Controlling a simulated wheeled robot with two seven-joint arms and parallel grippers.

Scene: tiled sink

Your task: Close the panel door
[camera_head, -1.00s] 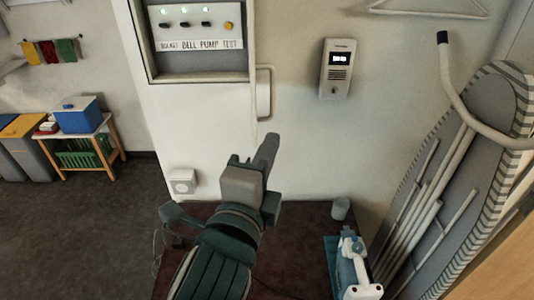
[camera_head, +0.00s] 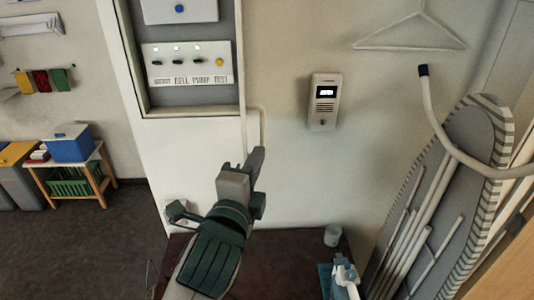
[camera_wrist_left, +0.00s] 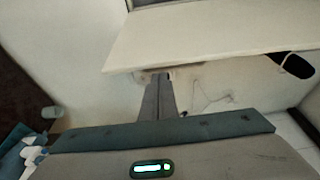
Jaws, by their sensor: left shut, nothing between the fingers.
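The grey control panel (camera_head: 188,70), lettered "BELL PUMP TEST", sits in a recessed white frame at the upper left of the head view. A thin pale upright strip (camera_head: 243,110) on its right side looks like the panel door seen nearly edge-on, standing open. A pale loop, perhaps its handle, sits beside it. In the left wrist view a broad white board (camera_wrist_left: 210,45), probably the door, fills the upper right. My left gripper (camera_head: 258,155) is shut and empty, just below the strip. Its fingertips (camera_wrist_left: 160,75) show at the board's lower edge; contact cannot be told. My right gripper is not in view.
A wall intercom (camera_head: 323,102) hangs right of the panel. An ironing board (camera_head: 440,190) and a hanger (camera_head: 410,40) are on the right. A cup (camera_head: 333,236) and an iron (camera_head: 345,275) stand on the brown surface below. A small table (camera_head: 75,165) stands far left.

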